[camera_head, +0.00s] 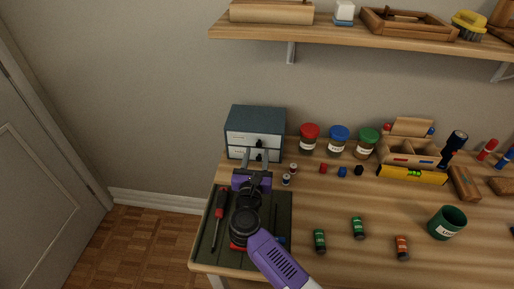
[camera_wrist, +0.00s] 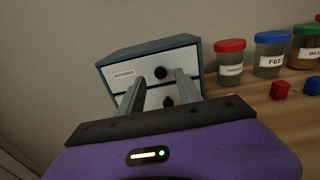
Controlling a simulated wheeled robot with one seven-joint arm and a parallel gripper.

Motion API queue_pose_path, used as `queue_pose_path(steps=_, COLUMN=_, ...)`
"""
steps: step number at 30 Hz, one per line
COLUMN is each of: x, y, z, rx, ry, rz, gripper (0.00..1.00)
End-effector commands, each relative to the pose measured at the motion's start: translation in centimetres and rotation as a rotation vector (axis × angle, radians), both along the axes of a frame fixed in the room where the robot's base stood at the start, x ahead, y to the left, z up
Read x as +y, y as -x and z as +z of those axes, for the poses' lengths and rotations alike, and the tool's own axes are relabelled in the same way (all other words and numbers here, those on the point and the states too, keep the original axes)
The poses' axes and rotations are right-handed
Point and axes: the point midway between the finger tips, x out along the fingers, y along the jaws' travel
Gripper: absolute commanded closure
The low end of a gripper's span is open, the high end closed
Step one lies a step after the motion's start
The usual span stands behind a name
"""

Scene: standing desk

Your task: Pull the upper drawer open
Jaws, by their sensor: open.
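A small blue-grey cabinet with two white drawers (camera_head: 255,128) stands at the back left of the desk. In the wrist view the upper drawer (camera_wrist: 138,77) has a label at its left and a round black knob (camera_wrist: 160,73). The lower drawer's knob (camera_wrist: 168,102) is partly visible lower down. Both drawers look closed. My gripper (camera_wrist: 160,80) is open, its two grey fingers pointing at the cabinet front with the upper knob in the gap between them. I cannot tell how far the fingertips are from the drawer face. In the head view my gripper (camera_head: 254,156) is just in front of the cabinet.
Jars with red (camera_head: 309,132), blue (camera_head: 339,135) and green (camera_head: 367,138) lids stand right of the cabinet. A dark mat (camera_head: 277,222) with a red screwdriver (camera_head: 219,209) lies under my arm. Small batteries, blocks and a green cup (camera_head: 446,223) are farther right. A shelf (camera_head: 340,31) hangs above.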

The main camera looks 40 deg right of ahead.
Motion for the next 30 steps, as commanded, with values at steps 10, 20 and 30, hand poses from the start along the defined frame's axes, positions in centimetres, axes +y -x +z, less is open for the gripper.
queue_pose_path(steps=10, x=-2.6, y=-2.0, z=0.0, rx=0.0, ry=0.001, rz=0.001, gripper=0.59)
queue_pose_path(steps=20, x=-2.6, y=-2.1, z=0.0, rx=0.002, ry=0.001, rz=0.001, gripper=0.73)
queue_pose_path(steps=30, x=-2.6, y=-2.1, z=0.0, rx=0.002, ry=0.001, rz=0.001, gripper=1.0)
